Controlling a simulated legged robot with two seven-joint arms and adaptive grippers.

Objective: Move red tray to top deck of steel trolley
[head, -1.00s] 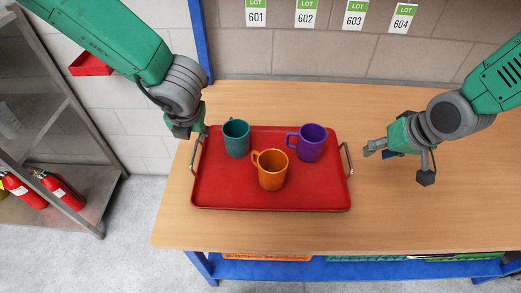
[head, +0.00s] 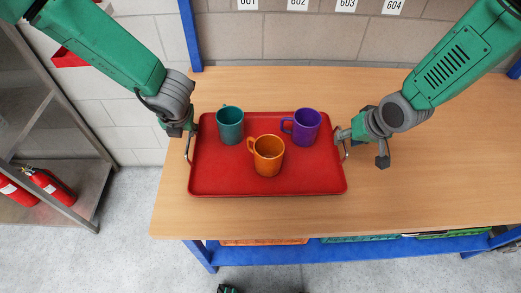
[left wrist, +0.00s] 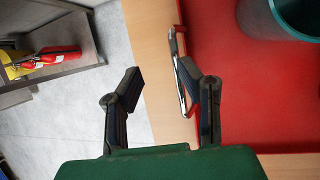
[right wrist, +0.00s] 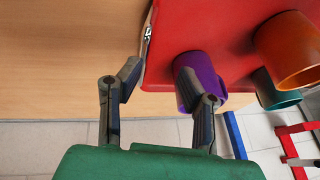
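The red tray (head: 225,182) lies flat on the wooden table, with a metal handle at each end. A teal mug (head: 230,126), an orange mug (head: 267,157) and a purple mug (head: 303,128) stand upright on it. My left gripper (head: 187,132) is at the tray's left handle; in the left wrist view its fingers are apart, with the handle (left wrist: 183,92) beside the inner side of one finger. My right gripper (head: 345,140) is at the right handle (head: 346,151); the right wrist view shows its fingers apart. I cannot identify a steel trolley for sure.
A grey metal shelf unit (head: 75,150) with red fire extinguishers (head: 48,186) stands at the left. The table (head: 430,180) is bare to the right of the tray. A blue lower shelf (head: 280,256) holds crates. A wall stands behind the table.

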